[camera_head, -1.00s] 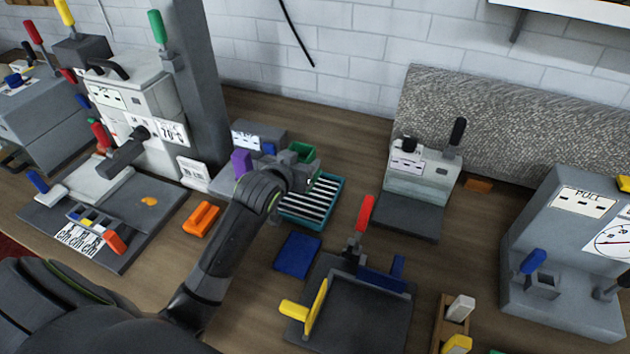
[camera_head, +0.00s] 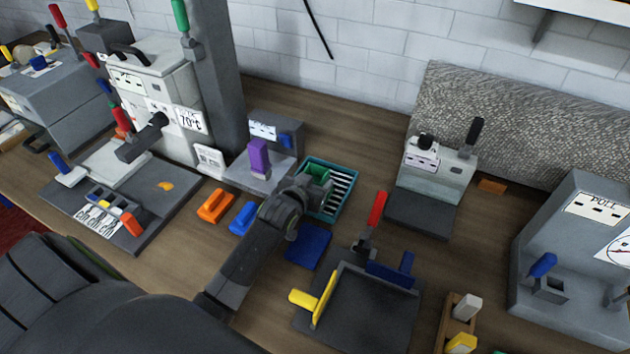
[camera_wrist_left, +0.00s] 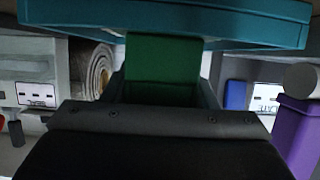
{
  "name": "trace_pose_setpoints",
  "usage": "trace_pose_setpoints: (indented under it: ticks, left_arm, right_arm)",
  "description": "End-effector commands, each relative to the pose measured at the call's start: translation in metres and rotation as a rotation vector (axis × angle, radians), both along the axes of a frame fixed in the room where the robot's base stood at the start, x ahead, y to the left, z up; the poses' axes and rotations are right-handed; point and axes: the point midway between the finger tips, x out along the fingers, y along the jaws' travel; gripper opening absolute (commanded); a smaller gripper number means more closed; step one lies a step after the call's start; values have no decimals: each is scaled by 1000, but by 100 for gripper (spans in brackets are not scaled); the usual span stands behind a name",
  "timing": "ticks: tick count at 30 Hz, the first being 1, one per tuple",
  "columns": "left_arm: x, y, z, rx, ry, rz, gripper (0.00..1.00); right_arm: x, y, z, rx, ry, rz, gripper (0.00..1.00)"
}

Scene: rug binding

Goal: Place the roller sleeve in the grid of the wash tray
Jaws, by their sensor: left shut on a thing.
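The wash tray (camera_head: 353,172) is teal with a grid of pale bars and sits at the middle of the bench. My left gripper (camera_head: 307,186) is at the tray's left side, shut on a green piece that I take for the roller sleeve (camera_head: 318,172). The sleeve appears over the left part of the grid; I cannot tell whether it touches the bars. In the left wrist view the green sleeve (camera_wrist_left: 163,62) is between the fingers, against the teal tray rim (camera_wrist_left: 170,17). My gripper hides part of the grid. My right gripper is not in view.
A purple-handled grey device (camera_head: 259,158) stands just left of the tray. A blue pad (camera_head: 307,246) lies in front, with blue (camera_head: 243,217) and orange (camera_head: 215,206) blocks to the left. A red-handled fixture (camera_head: 375,222) stands front right. Bench behind the tray is clear.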

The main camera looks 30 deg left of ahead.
Motion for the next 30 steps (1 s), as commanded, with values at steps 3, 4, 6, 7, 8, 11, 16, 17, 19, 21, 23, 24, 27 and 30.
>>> trace_pose_setpoints:
  ticks: [3, 4, 6, 7, 8, 11, 16, 17, 19, 21, 23, 24, 27, 30]
  left_arm:
    - [0, 0, 1, 0, -2, 0, 23]
    - [0, 0, 0, 0, -2, 0, 23]
    - [0, 0, -3, 0, -1, 0, 23]
    - [0, 0, -3, 0, 1, 0, 55]
    - [0, 0, -3, 0, 1, 0, 59]
    - [0, 0, -3, 0, 1, 0, 72]
    - [0, 0, -3, 0, 1, 0, 74]
    - [0, 0, -3, 0, 1, 0, 74]
    - [0, 0, -2, 0, 1, 0, 74]
    - [0, 0, 0, 0, 0, 0, 74]
    - [-2, 0, 1, 0, 1, 0, 74]
    - [-5, 0, 1, -1, 2, 0, 74]
    - [-15, -1, 5, -1, 0, 0, 74]
    - [-29, -2, 11, -1, 1, 0, 74]
  right_arm:
    - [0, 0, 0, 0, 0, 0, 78]
    - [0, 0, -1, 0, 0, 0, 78]
    - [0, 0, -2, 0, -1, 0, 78]
    - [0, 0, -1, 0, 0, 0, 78]
    - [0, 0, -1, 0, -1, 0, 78]
    - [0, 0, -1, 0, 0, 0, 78]
    - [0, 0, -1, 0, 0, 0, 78]
    - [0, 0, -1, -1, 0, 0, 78]
    - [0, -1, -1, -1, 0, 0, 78]
    - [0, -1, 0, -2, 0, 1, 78]
    - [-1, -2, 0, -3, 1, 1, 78]
    - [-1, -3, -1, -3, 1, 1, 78]
    - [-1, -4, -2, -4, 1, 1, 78]
    - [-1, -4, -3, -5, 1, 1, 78]
